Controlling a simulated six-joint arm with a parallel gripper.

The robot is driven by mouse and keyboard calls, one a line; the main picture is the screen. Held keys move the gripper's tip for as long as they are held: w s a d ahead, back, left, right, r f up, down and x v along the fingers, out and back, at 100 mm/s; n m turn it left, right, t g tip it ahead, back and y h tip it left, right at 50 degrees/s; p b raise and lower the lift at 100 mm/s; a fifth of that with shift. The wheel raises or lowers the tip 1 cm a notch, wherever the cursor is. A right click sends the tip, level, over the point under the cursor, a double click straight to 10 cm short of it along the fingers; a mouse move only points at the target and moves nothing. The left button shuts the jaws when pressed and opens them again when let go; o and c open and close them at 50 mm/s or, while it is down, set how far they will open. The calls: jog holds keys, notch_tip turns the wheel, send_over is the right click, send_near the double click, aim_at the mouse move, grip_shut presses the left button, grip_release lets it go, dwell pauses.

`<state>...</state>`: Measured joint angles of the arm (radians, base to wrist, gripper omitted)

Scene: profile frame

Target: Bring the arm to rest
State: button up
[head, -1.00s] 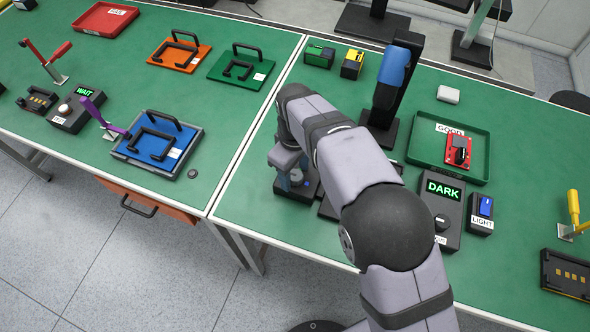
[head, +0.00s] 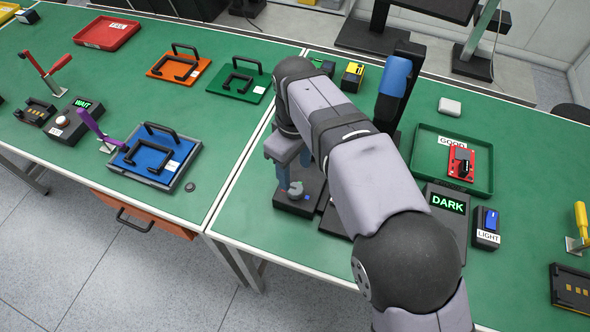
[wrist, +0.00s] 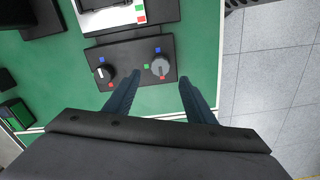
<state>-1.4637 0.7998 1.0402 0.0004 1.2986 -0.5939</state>
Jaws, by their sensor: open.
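My gripper (head: 289,184) is open and empty, pointing down over a dark box with knobs (head: 313,203) on the right-hand green table. In the wrist view, its two blue fingers (wrist: 158,77) are spread wide. The dark knob box (wrist: 128,52) lies beyond the fingertips, with a white-marked knob (wrist: 101,75) and a grey knob (wrist: 160,66) on it. The fingers look clear of both knobs. In the head view, my forearm hides part of the table and the box's right side.
A green GOOD tray (head: 422,172) holds a red part (head: 460,162). A blue-topped black stand (head: 394,78) rises behind my arm. The left table holds panels with handles (head: 158,155).

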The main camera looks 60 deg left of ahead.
jog(key=w+d+m, duration=0.6)
jog(key=w+d, duration=0.4)
jog(key=w, duration=0.6)
jog(key=w+d+m, duration=0.3)
jog(key=w+d, duration=0.1)
jog(key=d, duration=0.4)
jog(key=w+d+m, duration=0.2)
jog(key=w+d, duration=0.2)
jog(key=d, duration=0.3)
jog(key=d+m, duration=0.6)
jog(key=d, duration=1)
jog(key=s+d+f+m, duration=0.4)
jog(key=s+d+m, duration=0.2)
jog(key=d, duration=0.6)
jog(key=shift+s+d+m, duration=0.3)
jog(key=shift+s+d, duration=0.05)
jog(key=shift+s, duration=0.55)
